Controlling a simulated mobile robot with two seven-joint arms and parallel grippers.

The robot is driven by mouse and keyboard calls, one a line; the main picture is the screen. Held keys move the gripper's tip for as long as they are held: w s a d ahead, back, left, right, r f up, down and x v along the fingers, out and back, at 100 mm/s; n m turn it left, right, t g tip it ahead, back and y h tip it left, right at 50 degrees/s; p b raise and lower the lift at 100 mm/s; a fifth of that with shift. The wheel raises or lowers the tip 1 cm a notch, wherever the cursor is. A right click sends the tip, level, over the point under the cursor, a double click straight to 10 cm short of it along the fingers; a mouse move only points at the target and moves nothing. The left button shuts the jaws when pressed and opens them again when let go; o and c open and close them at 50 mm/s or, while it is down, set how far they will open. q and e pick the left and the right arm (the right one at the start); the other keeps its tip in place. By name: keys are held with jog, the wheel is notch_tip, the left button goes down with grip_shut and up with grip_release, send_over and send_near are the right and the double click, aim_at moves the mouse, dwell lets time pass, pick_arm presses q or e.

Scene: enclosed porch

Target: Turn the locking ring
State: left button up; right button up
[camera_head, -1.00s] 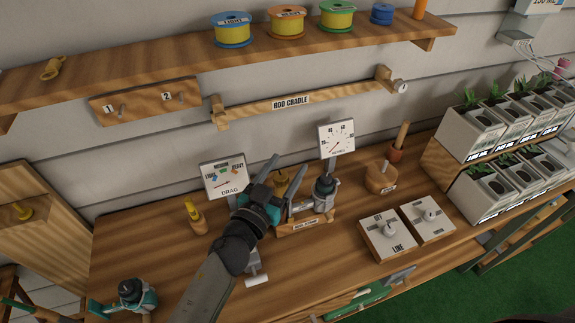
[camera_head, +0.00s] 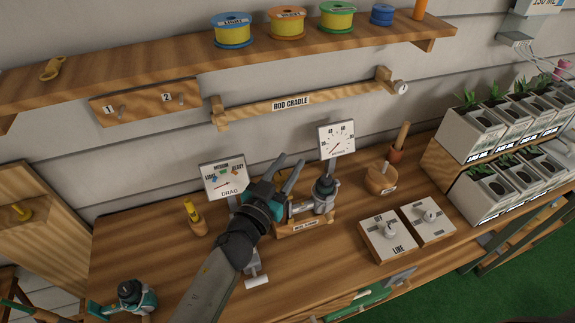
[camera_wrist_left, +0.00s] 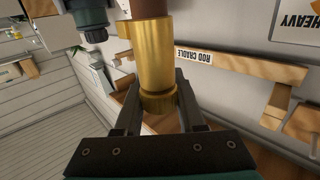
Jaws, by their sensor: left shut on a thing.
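The locking ring appears to be the gold part (camera_wrist_left: 158,103) at the lower end of a wider gold cylinder (camera_wrist_left: 155,55) in the left wrist view. My left gripper (camera_wrist_left: 160,95) has one finger on each side of this part and is shut on it. In the head view, my left gripper (camera_head: 284,168) is over the wooden stand (camera_head: 304,224) on the bench, beside a grey and dark reel (camera_head: 324,196). The ring is hidden by the gripper there.
A drag dial (camera_head: 222,181) stands just left of my gripper and a second dial (camera_head: 337,139) to its right. The rod cradle (camera_head: 300,99) is on the wall behind. Two white switch boxes stand right.

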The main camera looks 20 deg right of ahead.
pick_arm(q)
grip_shut()
jog(key=shift+m+g+h, duration=0.4)
jog(key=shift+g+h, duration=0.1)
jog(key=m+g+h, duration=0.1)
jog(key=m+g+h+p, duration=0.1)
jog(key=g, duration=0.1)
jog(key=shift+s+d+m+h, duration=0.2)
jog(key=shift+s+m+h, duration=0.1)
jog(key=shift+m, duration=0.1)
jog(key=shift+f+m+g+h, duration=0.1)
jog(key=shift+m+g+h, duration=0.3)
jog(key=shift+g, duration=0.5)
jog(key=shift+s+d+m+g+h+b, duration=0.15)
jog(key=shift+m+g+h+b, duration=0.1)
jog(key=shift+m+g, duration=0.3)
jog(key=shift+s+m+g+h+b, duration=0.1)
jog(key=shift+m+g+h+b, duration=0.1)
jog(key=shift+m+g, duration=0.35)
jog(key=shift+s+m+g+y+b, duration=0.45)
jog(key=shift+m+g+b, duration=1.1)
jog(key=shift+g+b, duration=1.4)
jog(key=shift+s+m+g+y+b, duration=0.4)
jog(key=shift+m+g+b, duration=1.35)
jog(key=shift+b, duration=2.1)
jog(key=shift+s+m+g+y+b, duration=0.45)
jog(key=shift+m+g+b, duration=0.85)
jog(key=shift+g+b, duration=1.75)
